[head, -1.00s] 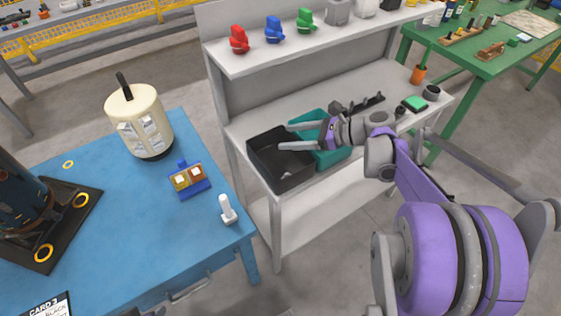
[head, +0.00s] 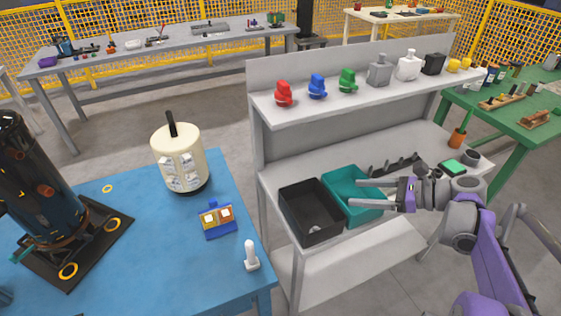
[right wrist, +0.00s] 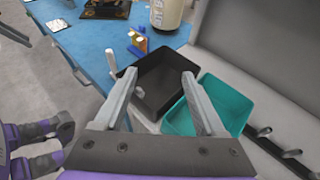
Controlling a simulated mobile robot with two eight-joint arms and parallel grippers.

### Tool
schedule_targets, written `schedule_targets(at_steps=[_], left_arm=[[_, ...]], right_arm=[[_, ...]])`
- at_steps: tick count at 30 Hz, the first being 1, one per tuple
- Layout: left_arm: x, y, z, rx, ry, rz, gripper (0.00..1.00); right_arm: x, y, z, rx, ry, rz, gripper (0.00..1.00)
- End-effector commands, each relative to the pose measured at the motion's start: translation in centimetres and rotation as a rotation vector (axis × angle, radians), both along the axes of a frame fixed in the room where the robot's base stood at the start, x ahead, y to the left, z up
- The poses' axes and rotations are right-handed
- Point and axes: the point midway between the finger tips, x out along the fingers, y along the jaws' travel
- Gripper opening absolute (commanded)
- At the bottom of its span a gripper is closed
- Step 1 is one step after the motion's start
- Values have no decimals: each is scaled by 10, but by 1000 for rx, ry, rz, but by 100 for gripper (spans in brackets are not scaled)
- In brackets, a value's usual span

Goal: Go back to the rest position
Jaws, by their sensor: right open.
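My right gripper (head: 360,193) is open and empty, reaching in from the right above the teal bin (head: 343,178) on the grey workbench. In the right wrist view its two fingers (right wrist: 158,98) stand wide apart, with the black bin (right wrist: 148,64) between and beyond them and the teal bin (right wrist: 231,107) behind the right finger. In the head view the black bin (head: 310,230) is left of the fingertips. Nothing is held. My left gripper is not seen in the head view.
The blue table (head: 145,220) carries a cream canister (head: 178,155), a dark compressor (head: 40,185), a small blue block holder (head: 216,219) and a white upright part (head: 250,257). The bench shelf (head: 330,105) holds coloured knobs and bottles. Grey floor lies around.

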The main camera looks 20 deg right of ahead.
Motion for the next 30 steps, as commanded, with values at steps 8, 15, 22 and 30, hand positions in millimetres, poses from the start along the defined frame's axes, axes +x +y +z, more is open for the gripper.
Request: schedule_targets(at_steps=[8, 15, 22, 30], left_arm=[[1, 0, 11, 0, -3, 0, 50], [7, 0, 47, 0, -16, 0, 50], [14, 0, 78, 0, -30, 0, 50], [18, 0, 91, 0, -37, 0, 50]], right_arm=[[-3, 45, -10, -174, -11, 110, 72], [-61, 153, -49, -878, -185, 664, 72], [-117, 183, -63, -1519, -533, 1326, 72], [-131, 185, -62, -1831, -757, 1691, 72]])
